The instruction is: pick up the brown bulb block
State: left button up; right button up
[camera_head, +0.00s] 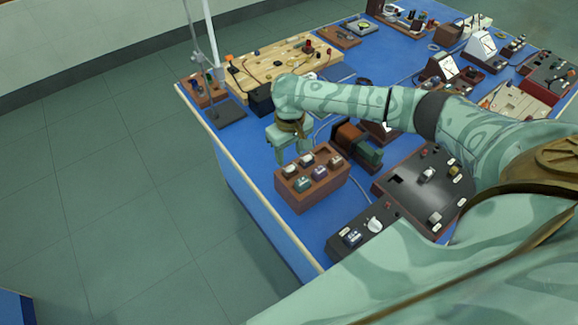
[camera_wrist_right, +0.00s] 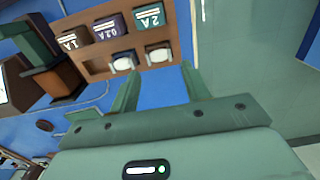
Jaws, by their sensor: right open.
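I cannot tell for certain which thing is the brown bulb block. A small brown block with knobs on it (camera_head: 205,92) stands at the far left corner of the blue bench and may be it. My right gripper (camera_head: 293,158) points down just behind a brown rack (camera_head: 312,194) of small labelled blocks. In the right wrist view my open fingers (camera_wrist_right: 160,82) have nothing between them but blue bench surface. The rack (camera_wrist_right: 98,68) lies just beyond the fingertips there, with labels 1A, 0.2A and 2A. My left gripper is not in view.
A brown and dark green device (camera_head: 357,146) stands right of the rack. A dark panel (camera_head: 410,184) and a switch strip (camera_head: 362,232) lie nearer. A wooden board (camera_head: 285,62) with wires and a metal stand (camera_head: 214,62) are behind. The bench's left edge is close to the rack.

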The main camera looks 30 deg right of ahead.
aim_at(290, 167)
jog(key=shift+f, duration=0.25)
jog(key=shift+s+f, duration=0.1)
jog(key=shift+f, duration=0.15)
notch_tip(290, 167, down, 5)
jog(key=shift+r+b, duration=0.2)
jog(key=shift+b, duration=1.05)
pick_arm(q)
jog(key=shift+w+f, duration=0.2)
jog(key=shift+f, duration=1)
pick_arm(e)
jog(key=shift+d+r, duration=0.1)
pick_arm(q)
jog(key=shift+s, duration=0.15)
pick_arm(e)
jog(key=c, duration=0.8)
jog(key=shift+o, duration=0.2)
